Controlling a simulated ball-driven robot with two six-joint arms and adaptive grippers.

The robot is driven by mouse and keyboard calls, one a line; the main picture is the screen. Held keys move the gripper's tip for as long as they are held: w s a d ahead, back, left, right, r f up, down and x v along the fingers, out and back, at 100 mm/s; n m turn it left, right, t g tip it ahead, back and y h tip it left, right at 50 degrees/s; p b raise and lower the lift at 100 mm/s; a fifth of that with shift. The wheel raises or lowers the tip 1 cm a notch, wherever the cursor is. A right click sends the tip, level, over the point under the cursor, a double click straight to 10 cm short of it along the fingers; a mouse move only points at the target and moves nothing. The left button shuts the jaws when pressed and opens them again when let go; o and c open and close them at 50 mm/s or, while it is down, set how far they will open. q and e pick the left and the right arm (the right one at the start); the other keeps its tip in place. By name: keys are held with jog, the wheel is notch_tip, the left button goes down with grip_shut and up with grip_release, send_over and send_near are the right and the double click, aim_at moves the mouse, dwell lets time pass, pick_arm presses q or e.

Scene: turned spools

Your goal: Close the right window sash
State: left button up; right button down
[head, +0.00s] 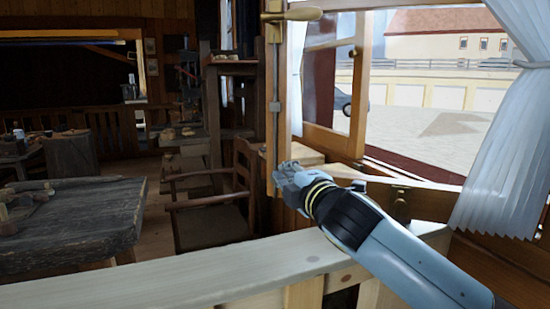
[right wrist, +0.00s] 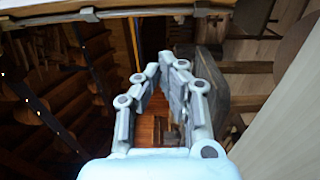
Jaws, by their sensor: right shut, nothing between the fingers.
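A wooden window sash (head: 283,75) stands swung open into the room, its free edge towards me. It has a brass handle (head: 291,14) at the top and a long metal rod down its edge. My right gripper (head: 283,177) is shut and empty at the lower end of this edge; I cannot tell whether it touches. In the right wrist view, its fingers (right wrist: 166,75) are drawn together with nothing held. A pale strip with metal brackets (right wrist: 88,14) crosses the top of that view, possibly the sash edge. My left gripper is not in view.
A pale wooden bench top (head: 180,270) runs across the front. A white curtain (head: 505,120) hangs at the right of the window opening.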

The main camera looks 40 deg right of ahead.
send_near(270, 153)
jog(key=w+a, duration=0.2)
jog(key=a, duration=0.1)
jog(key=w+d, duration=0.1)
jog(key=w+d+p, duration=0.1)
jog(key=d, duration=0.1)
jog(key=shift+w+r, duration=0.15)
jog(key=shift+w, duration=0.1)
jog(key=shift+w+d, duration=0.25)
jog(key=shift+d, duration=0.25)
